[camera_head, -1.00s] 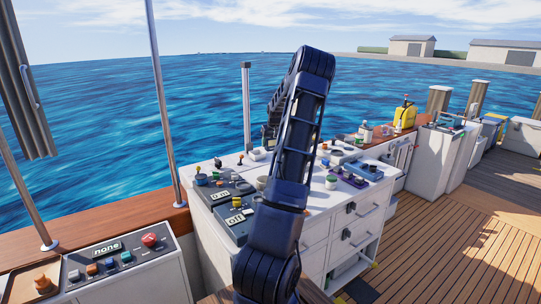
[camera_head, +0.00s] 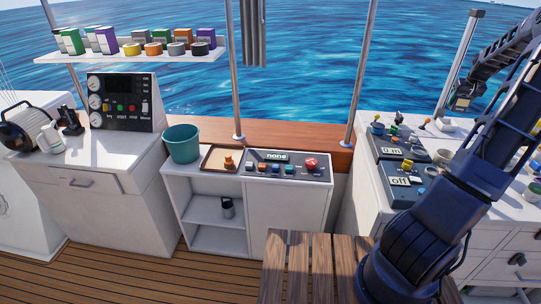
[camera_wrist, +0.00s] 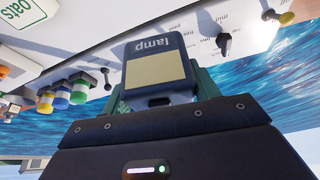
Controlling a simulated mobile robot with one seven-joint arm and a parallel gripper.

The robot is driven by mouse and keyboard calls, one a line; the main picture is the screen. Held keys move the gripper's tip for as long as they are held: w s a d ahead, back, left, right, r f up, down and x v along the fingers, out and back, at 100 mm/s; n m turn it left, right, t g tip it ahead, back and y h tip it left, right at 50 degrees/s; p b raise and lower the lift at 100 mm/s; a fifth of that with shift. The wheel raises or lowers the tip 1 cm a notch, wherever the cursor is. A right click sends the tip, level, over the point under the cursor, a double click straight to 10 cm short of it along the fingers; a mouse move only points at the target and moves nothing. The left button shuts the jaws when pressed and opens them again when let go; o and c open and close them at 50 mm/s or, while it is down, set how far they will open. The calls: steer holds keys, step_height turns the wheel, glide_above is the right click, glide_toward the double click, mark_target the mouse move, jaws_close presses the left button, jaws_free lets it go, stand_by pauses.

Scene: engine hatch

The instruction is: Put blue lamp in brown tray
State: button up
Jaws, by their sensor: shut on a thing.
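The blue lamp (camera_wrist: 155,72), a dark blue box with a cream panel and the word "lamp", is in my gripper (camera_wrist: 160,88) in the wrist view. The teal fingers are shut on its two sides. In the head view, my gripper (camera_head: 462,101) is small at the upper right, above the right-hand white counter, and the lamp is hard to make out there. The brown tray (camera_head: 212,158) lies on the low white cabinet near the middle, well left of my gripper. A small orange figure stands in the tray.
A teal bucket (camera_head: 182,143) stands left of the tray, and a control panel (camera_head: 284,165) sits right of it. Metal poles (camera_head: 360,75) rise between the tray and my gripper. A shelf of coloured boxes and cans (camera_head: 130,53) is at upper left. A wooden slatted surface (camera_head: 305,265) is in front.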

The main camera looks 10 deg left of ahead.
steer(key=w+a+f+n, duration=0.1)
steer(key=w+a+f, duration=0.25)
steer(key=a, duration=1.85)
steer(key=w+a+f+n+y, duration=0.1)
steer(key=w+a+f, duration=0.3)
steer(key=a, duration=1.7)
steer(key=w+a+f+n, duration=0.25)
steer(key=a+f, duration=0.25)
steer(key=a, duration=1.7)
steer(key=s+a+m, duration=0.1)
steer(key=s+a, duration=0.3)
steer(key=a, duration=0.9)
steer(key=s+a+m, duration=0.1)
steer(key=s+a, duration=0.3)
steer(key=a, duration=0.8)
steer(key=s+a+m, duration=0.1)
steer(key=s+a, duration=0.2)
steer(key=a, duration=1)
step_height(320, 180, down, 19)
steer(key=shift+s+d+f, duration=0.15)
steer(key=shift+f, duration=0.1)
steer(key=o, duration=1.1)
